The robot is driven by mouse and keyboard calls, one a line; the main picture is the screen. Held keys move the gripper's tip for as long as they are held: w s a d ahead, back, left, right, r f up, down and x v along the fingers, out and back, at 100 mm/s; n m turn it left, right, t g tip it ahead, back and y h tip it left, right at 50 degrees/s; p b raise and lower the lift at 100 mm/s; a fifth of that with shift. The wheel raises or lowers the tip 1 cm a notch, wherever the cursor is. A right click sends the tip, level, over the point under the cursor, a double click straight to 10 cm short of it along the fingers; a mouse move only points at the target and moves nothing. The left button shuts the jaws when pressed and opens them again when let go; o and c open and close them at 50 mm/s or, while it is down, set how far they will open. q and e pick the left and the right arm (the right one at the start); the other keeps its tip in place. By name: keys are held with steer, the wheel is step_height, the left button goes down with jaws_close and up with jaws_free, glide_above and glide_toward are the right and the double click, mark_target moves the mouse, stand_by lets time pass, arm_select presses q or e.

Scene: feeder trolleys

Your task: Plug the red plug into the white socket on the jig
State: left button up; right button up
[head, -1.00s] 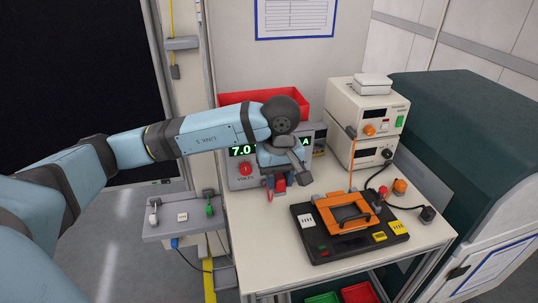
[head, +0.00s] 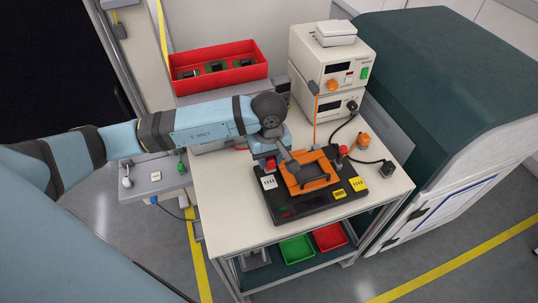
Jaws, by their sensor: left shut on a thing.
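The jig is a black base (head: 310,207) with an orange frame (head: 312,184) on it, on the bench top. The white socket (head: 269,183) is at the jig's left corner. My left gripper (head: 268,158) is shut on the red plug (head: 270,166), just behind and above the white socket in the head view. I cannot tell whether plug and socket touch. The arm's wrist partly hides the gripper and the jig's back left side. My right gripper is not in view.
Yellow sockets (head: 358,184) sit on the jig's right side. A red-topped knob (head: 343,150) and a black plug (head: 388,167) with its cable are near its right edge. Stacked power supplies (head: 330,75) and a red bin (head: 220,68) stand behind. The bench front is clear.

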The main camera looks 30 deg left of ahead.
arm_select(q)
steer(key=shift+f, duration=0.55)
steer(key=shift+f+b, duration=1.25)
steer(key=shift+f, duration=1.05)
steer(key=shift+b, duration=0.3)
steer(key=shift+b, duration=0.65)
steer(key=shift+f+b, duration=0.65)
